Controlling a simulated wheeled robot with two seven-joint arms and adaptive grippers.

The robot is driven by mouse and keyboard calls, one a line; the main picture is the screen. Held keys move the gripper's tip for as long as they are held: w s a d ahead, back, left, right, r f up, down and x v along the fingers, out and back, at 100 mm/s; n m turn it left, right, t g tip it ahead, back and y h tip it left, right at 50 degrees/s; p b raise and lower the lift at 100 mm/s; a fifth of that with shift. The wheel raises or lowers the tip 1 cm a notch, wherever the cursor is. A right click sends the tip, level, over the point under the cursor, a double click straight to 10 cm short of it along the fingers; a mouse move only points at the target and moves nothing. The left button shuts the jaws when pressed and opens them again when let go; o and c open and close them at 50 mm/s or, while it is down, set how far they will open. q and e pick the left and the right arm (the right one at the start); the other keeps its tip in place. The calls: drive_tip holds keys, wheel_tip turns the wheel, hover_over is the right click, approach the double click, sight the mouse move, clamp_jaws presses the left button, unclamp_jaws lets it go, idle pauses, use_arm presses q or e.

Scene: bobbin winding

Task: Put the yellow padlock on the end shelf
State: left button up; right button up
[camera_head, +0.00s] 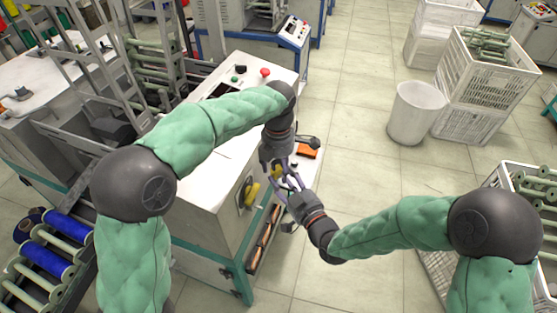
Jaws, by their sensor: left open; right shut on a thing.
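A small yellow thing (276,172), which I take for the yellow padlock, shows by the fingertips of both grippers; fingers hide part of it. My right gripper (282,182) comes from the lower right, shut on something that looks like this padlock. My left gripper (285,170) reaches down from above, open, with its fingers very close to the right one's. I cannot tell if they touch. What looks like the end shelf (313,172) is a pale surface at the machine's right end, partly hidden by the grippers.
An orange thing (306,152) lies on the shelf.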

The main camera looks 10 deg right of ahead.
use_arm(q)
drive_tip(key=shift+f, duration=0.1)
clamp_jaws()
use_arm(e)
drive_tip(key=o, duration=1.3)
drive_tip(key=shift+o, duration=0.2)
